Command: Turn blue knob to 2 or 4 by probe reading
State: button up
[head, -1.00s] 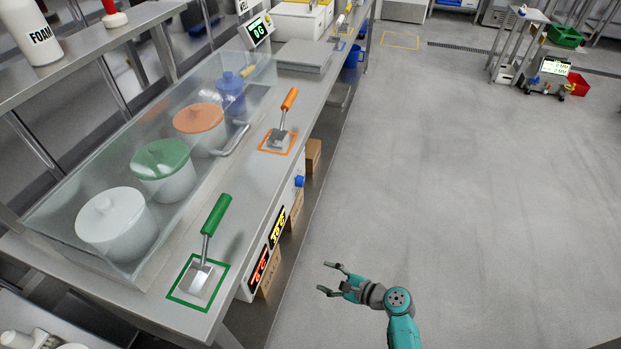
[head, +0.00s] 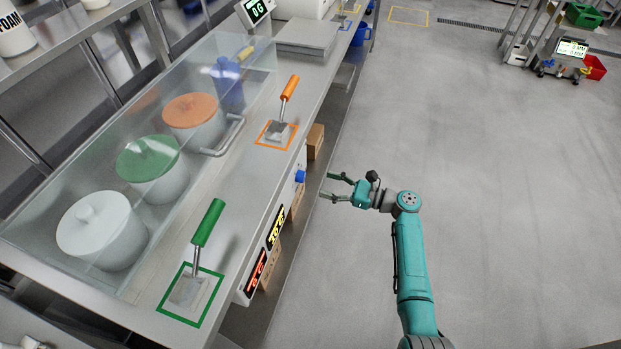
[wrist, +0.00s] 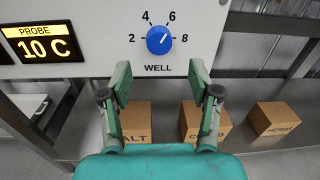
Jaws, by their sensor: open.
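The blue knob (wrist: 159,40) sits on the white front panel (wrist: 100,52), with 2, 4, 6 and 8 around it and WELL below. Its pale mark points up and right, on the 6 side; the exact setting is hard to tell. The knob also shows in the head view (head: 299,176). The yellow PROBE display (wrist: 43,43) reads 10 C. My gripper (head: 326,186) is open and empty, facing the panel a short way off. In the wrist view its fingers (wrist: 160,75) stand apart below the knob, not touching it.
A red display (head: 257,271) is beside the probe display. Boxes (wrist: 274,121) stand on the shelf under the panel. On the counter are a green-handled tool (head: 208,223), an orange-handled tool (head: 290,88) and lidded pots behind a clear guard. Open floor lies to the right.

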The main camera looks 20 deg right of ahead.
aim_at(304, 178)
jog(key=x, duration=0.6)
jog(key=shift+a, duration=0.2)
jog(key=c, duration=1.2)
